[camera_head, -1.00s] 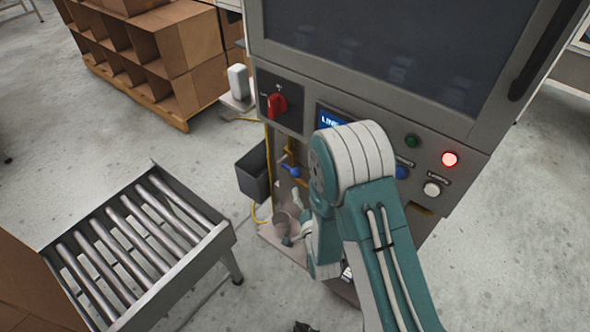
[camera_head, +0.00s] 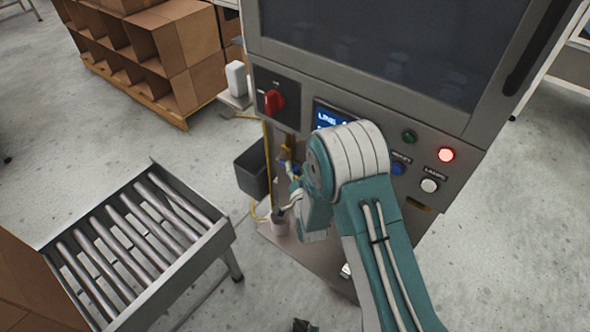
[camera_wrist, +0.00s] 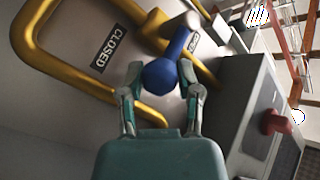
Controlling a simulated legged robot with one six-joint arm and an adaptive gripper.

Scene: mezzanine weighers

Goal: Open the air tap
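The air tap's blue handle (camera_wrist: 163,74) shows in the wrist view, a rounded knob on a short blue lever beside a yellow pipe (camera_wrist: 62,75). My gripper (camera_wrist: 163,84) has its two fingers apart, one on each side of the knob. A small gap seems to remain beside the knob, and I cannot tell whether either finger touches it. A "CLOSED" label (camera_wrist: 111,48) is on the panel to the left of the handle. A second small label sits by the lever, too small to read. In the head view my arm hides most of the tap.
The grey machine cabinet (camera_head: 375,105) has a red rotary switch (camera_head: 274,101) and a lit red lamp (camera_head: 446,155). A dark bin (camera_head: 251,172) hangs beside the pipe. A roller conveyor (camera_head: 205,247) stands at the left. Open floor lies at the right.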

